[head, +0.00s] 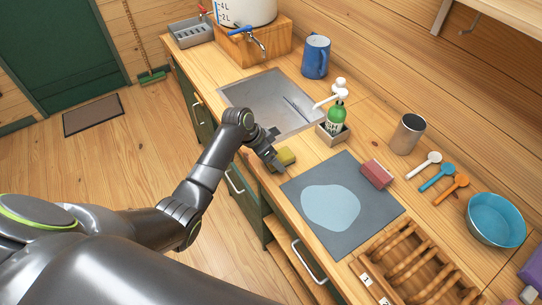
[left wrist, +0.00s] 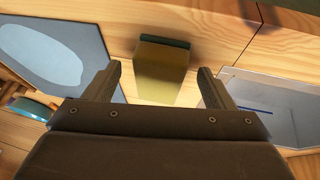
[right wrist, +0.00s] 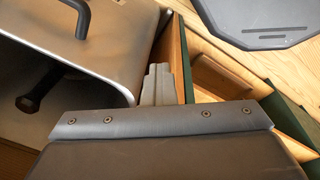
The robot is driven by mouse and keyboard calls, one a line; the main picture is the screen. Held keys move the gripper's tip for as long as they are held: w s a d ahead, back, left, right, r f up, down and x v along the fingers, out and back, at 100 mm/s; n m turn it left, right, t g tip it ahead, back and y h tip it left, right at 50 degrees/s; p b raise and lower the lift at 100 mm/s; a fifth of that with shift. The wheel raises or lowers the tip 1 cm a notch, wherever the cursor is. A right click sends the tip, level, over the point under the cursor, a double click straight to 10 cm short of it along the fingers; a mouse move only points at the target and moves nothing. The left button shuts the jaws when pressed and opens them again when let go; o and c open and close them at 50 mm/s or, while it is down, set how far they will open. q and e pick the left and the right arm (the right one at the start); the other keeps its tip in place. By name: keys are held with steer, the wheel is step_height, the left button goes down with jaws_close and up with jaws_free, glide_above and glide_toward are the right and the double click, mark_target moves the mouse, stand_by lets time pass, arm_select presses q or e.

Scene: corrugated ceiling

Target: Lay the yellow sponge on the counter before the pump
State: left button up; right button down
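The yellow sponge (head: 287,156), with a dark green layer, sits on the counter between the sink and the grey mat, near the front edge. My left gripper (head: 278,151) is at the sponge. In the left wrist view its fingers are open, with the sponge (left wrist: 163,72) showing between and beyond them, a gap on each side. My right gripper (right wrist: 158,84) is shut and empty in the right wrist view, away from the counter.
The sink (head: 262,97) lies to the left of the sponge. A grey mat (head: 363,228) with a pale puddle lies to its right, with a red block (head: 376,174) at its back edge. A steel cup (head: 408,134) and blue mug (head: 316,56) stand behind.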

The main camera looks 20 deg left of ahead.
arm_select(q)
steer(key=b+v, duration=0.3)
steer(key=v, duration=1.4)
steer(key=shift+r, duration=0.2)
step_height(320, 180, up, 6)
steer(key=p, duration=0.7)
steer(key=shift+a, duration=0.15)
